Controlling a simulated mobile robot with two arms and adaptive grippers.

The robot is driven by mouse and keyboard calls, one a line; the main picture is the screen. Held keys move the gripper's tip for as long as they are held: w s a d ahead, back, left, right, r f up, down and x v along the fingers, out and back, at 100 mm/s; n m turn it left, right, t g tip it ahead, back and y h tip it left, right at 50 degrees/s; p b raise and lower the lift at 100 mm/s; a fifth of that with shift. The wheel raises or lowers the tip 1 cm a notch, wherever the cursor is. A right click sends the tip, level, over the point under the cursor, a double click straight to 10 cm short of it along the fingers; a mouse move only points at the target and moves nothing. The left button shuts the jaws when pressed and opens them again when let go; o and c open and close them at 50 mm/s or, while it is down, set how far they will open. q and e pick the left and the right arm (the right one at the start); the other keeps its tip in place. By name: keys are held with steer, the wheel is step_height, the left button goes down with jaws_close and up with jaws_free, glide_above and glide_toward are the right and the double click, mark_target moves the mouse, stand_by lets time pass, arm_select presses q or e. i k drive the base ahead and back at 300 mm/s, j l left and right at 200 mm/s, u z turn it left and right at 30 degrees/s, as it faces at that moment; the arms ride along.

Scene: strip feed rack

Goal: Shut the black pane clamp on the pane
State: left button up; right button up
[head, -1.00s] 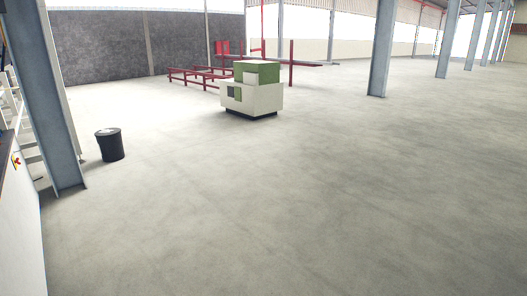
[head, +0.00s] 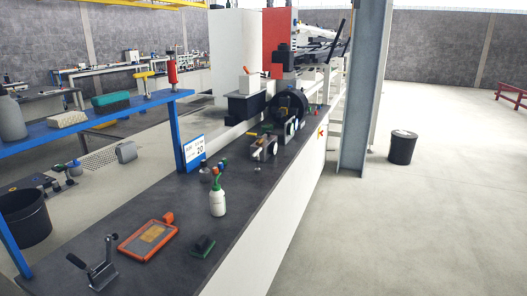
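A dark clamp-like device with a raised lever and a black knob (head: 101,266) stands at the near left end of the dark bench top. It may be the black pane clamp, but I cannot tell for sure. Its lever arm points up and to the left. An orange-framed flat panel with a tan middle (head: 148,240) lies just behind and to the right of it, apart from it. I cannot tell whether any pane sits in the clamp. Neither of my grippers shows in the head view.
The long dark bench (head: 182,208) carries a white spray bottle (head: 217,201), a small green-and-black block (head: 203,246) and machine parts farther back. A blue shelf (head: 95,113) overhangs its left side. A steel column (head: 361,105) and black bin (head: 402,148) stand beyond.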

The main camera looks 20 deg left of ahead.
mark_target(77, 262)
steer(key=i+u, duration=0.15)
steer(key=u, duration=0.35)
steer(key=i+l+u, duration=0.1)
steer(key=u, duration=0.35)
steer(key=i+l+u, duration=0.2)
steer(key=u, duration=0.3)
steer(key=i+l+u, duration=0.15)
steer(key=u, duration=0.3)
steer(key=l+u, duration=0.3)
steer(key=u, duration=0.2)
steer(key=i, duration=0.05)
